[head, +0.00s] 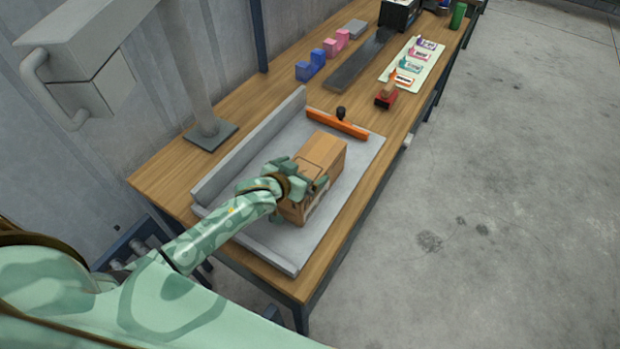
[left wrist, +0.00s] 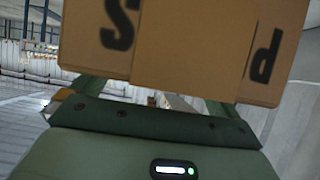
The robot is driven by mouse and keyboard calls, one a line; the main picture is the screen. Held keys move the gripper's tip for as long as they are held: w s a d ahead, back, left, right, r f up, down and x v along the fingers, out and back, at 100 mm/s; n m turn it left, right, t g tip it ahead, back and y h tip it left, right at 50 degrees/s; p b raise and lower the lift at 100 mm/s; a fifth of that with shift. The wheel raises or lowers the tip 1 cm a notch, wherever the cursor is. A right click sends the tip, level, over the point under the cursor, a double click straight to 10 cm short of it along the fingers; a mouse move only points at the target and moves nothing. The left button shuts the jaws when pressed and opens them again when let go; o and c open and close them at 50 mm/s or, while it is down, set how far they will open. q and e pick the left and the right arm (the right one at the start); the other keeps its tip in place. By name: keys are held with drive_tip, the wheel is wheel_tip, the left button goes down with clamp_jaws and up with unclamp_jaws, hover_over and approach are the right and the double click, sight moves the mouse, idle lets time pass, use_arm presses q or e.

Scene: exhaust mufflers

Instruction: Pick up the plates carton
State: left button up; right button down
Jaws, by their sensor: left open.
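The plates carton is a brown cardboard carton (head: 322,152) standing on the grey tray (head: 263,238) on the wooden bench. In the left wrist view the carton (left wrist: 185,45) fills the upper middle, with large dark printed letters on its faces, only partly in frame. My left gripper (head: 303,187) is open at the near end of the carton, with its fingers around or against it. I cannot tell whether the fingers touch the carton. My wrist and hand hide part of its near left side. My right gripper is not in view.
An orange bar with a black knob (head: 337,124) lies at the tray's far end. A grey wall (head: 250,148) edges the tray's left side. Beyond are a red-based stamp (head: 386,96), pink and blue blocks (head: 311,65), a dark strip (head: 362,62) and a card sheet (head: 413,62). Open floor lies right.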

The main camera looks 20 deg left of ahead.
use_arm(q)
drive_tip(key=shift+x, duration=1.15)
drive_tip(key=shift+s, duration=0.1)
drive_tip(key=shift+c, duration=0.9)
drive_tip(key=c, duration=1.5)
drive_tip(key=shift+r, duration=0.15)
drive_tip(key=shift+c, duration=0.4)
